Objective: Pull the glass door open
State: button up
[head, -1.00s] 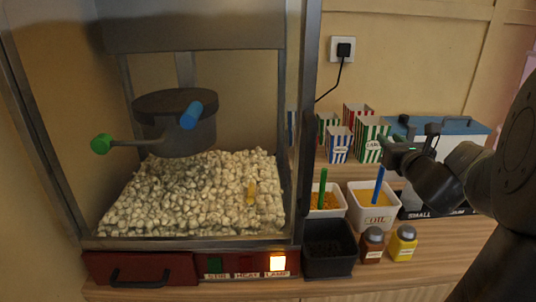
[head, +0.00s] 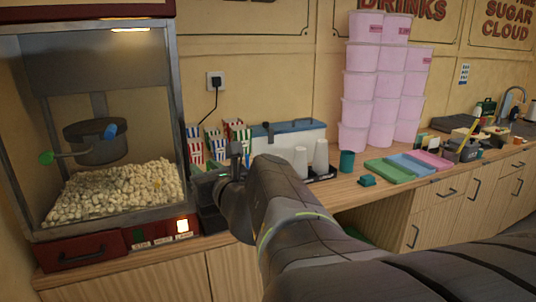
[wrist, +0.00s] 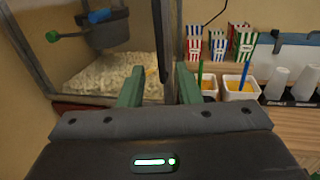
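The popcorn machine (head: 90,25) stands at the left of the head view. Its glass door (head: 125,150) fills the front, inside a grey metal frame, and no swung-out panel shows. The glass is so clear that its surface is hard to make out. My gripper (wrist: 158,88) is open in the wrist view, its two green fingers apart. A dark upright bar (wrist: 164,62) at the machine's right edge shows between the fingers. I cannot tell whether it is the door handle, or whether the fingers touch it. In the head view my arm hides much of the gripper.
Popcorn (head: 115,190) lies inside under a kettle (head: 95,142). Right of the machine stand white tubs (wrist: 238,90), striped boxes (head: 238,130) and a blue-lidded case (head: 290,132). Pink tubs (head: 370,85) are stacked farther right. A red drawer (head: 80,250) is below the door.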

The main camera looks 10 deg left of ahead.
aim_at(186, 150)
jog(key=x, duration=1.4)
jog(key=shift+s, duration=0.1)
grip_shut()
